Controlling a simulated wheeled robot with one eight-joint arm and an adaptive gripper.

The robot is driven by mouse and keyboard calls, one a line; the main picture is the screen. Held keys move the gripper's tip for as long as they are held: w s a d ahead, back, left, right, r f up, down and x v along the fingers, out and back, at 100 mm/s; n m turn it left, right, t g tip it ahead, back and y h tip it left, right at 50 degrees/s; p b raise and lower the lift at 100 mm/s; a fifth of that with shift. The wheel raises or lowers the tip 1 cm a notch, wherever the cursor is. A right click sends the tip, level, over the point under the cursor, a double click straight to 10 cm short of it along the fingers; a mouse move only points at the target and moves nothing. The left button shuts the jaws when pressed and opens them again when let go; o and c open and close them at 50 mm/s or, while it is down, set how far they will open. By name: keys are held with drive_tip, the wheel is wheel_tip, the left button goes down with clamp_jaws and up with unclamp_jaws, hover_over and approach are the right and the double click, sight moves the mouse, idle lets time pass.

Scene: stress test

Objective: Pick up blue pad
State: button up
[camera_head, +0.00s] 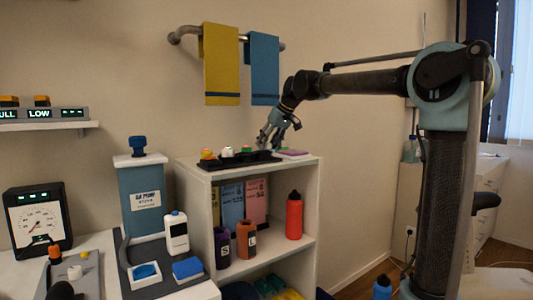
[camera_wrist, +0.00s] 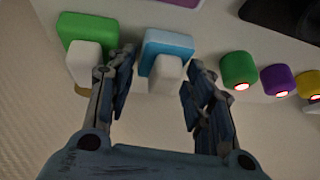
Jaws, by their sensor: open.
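In the wrist view a light blue pad (camera_wrist: 168,41) with a white block (camera_wrist: 165,73) on its near side lies between the fingers of my gripper (camera_wrist: 160,66). The gripper is open, with one finger on each side and nothing clearly held. I cannot tell how far above the pad the fingertips are. In the head view my gripper (camera_head: 272,141) hangs over the right part of the white shelf's top; no light blue pad can be made out there. Two other blue pieces, a block (camera_head: 187,267) and a pad in a dish (camera_head: 146,271), lie on the lower counter.
A green pad (camera_wrist: 86,32) with a white block stands just left of the left finger. Green (camera_wrist: 239,70), purple (camera_wrist: 279,80) and yellow (camera_wrist: 311,85) round pieces stand to the right. A black tray (camera_head: 238,160) lies on the shelf top (camera_head: 197,166). Towels hang behind.

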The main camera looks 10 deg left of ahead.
drive_tip(key=c, duration=0.8)
drive_tip(key=shift+d+r, duration=0.1)
drive_tip(key=shift+s+d+r, duration=0.1)
drive_tip(key=shift+d+r, duration=0.1)
drive_tip(key=s+d+r, duration=0.1)
drive_tip(key=d+r, duration=0.1)
drive_tip(key=d, duration=0.2)
drive_tip(key=s+d+r, duration=0.2)
drive_tip(key=d+r, duration=0.1)
drive_tip(key=d, duration=0.1)
drive_tip(key=s+d+r, duration=0.2)
drive_tip(key=d, duration=0.2)
drive_tip(key=shift+s+d+r, duration=0.15)
drive_tip(key=shift+s+r, duration=0.05)
